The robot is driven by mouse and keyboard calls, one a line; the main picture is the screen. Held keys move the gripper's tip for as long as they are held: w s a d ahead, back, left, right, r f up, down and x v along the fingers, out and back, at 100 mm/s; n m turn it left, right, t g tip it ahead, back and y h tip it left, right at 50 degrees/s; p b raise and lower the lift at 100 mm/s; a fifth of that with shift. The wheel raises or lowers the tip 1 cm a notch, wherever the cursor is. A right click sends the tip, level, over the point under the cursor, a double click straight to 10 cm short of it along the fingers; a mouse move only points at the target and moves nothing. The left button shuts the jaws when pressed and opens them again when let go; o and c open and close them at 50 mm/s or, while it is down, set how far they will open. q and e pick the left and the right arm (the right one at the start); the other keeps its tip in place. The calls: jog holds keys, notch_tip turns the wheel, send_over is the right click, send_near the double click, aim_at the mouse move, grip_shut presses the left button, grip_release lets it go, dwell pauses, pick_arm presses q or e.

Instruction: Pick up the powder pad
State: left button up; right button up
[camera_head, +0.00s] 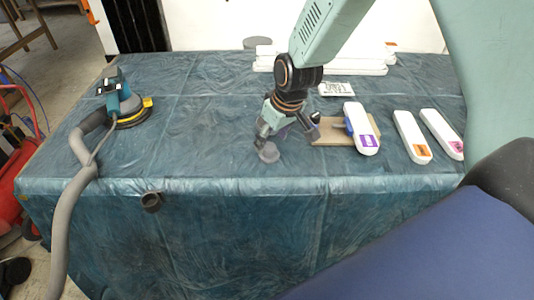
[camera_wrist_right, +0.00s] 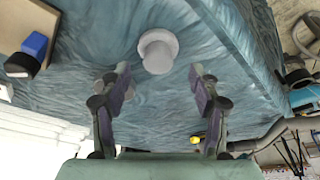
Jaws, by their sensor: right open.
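The powder pad appears to be the pale round piece (camera_head: 268,153) on the blue-green covered table in the head view. In the right wrist view it is a whitish disc with a round knob (camera_wrist_right: 157,51), lying just beyond the fingertips and roughly centred between them. My right gripper (camera_head: 288,130) is open, low over the table beside the pad, and partly hides it in the head view. In the right wrist view its two fingers (camera_wrist_right: 158,88) stand apart with nothing between them. My left gripper is not in view.
A sander (camera_head: 122,103) with a grey hose (camera_head: 72,205) lies at the left. A tan board (camera_head: 330,133) with a blue block and a purple-labelled white case (camera_head: 361,128) are right of the gripper. Two more white cases (camera_head: 412,137) lie further right. The table's left middle is clear.

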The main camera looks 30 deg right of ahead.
aim_at(270, 146)
jog(key=x, duration=0.2)
jog(key=b+x, duration=0.1)
jog(key=shift+w+d+f, duration=0.1)
jog(key=shift+d+f, duration=0.1)
jog(key=shift+f, duration=0.15)
jog(key=shift+a+r, duration=0.1)
jog(key=c, duration=1.2)
